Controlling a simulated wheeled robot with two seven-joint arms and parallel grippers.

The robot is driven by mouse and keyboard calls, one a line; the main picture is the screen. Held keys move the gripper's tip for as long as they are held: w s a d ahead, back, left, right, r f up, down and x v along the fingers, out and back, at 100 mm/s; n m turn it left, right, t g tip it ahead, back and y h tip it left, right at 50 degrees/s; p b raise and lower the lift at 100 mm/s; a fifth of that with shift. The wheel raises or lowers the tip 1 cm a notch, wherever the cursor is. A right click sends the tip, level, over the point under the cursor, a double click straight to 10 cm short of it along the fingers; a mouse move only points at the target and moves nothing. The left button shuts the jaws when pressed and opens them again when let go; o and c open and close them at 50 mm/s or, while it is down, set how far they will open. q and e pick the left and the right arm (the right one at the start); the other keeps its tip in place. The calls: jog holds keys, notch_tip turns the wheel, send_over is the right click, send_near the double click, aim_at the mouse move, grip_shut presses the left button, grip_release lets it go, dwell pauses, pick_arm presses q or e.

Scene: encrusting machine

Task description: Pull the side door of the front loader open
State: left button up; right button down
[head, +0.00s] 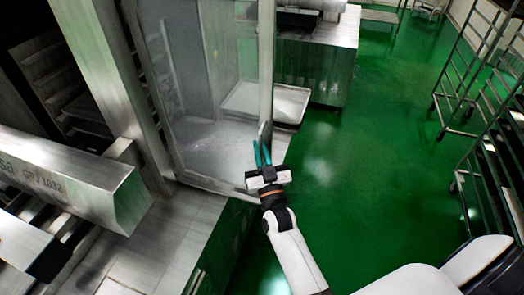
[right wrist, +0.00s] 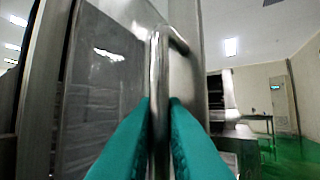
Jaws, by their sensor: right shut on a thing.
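The side door (head: 205,70) is a see-through panel in a metal frame, in the middle left of the head view. Its panel also fills the left of the right wrist view (right wrist: 100,75). A vertical metal bar handle (right wrist: 158,65) stands on the door's edge. My right gripper (head: 262,153) is at the door's right edge, low down. In the right wrist view its teal fingers (right wrist: 159,108) lie on either side of the handle and are shut on it. How far the door stands open I cannot tell. My left gripper is out of view.
A metal machine housing (head: 70,175) stands at the left. A tray (head: 285,105) and a steel cabinet (head: 315,70) are behind the door. Wire racks (head: 480,90) stand at the right. The green floor (head: 350,140) between is clear.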

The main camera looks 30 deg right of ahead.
jog(key=c, duration=1.5)
grip_release()
jog(key=shift+w+a, duration=0.1)
jog(key=shift+a, duration=0.1)
jog(key=shift+s+f, duration=0.25)
jog(key=shift+s, duration=0.2)
jog(key=v, duration=1.1)
jog(key=shift+a, duration=0.1)
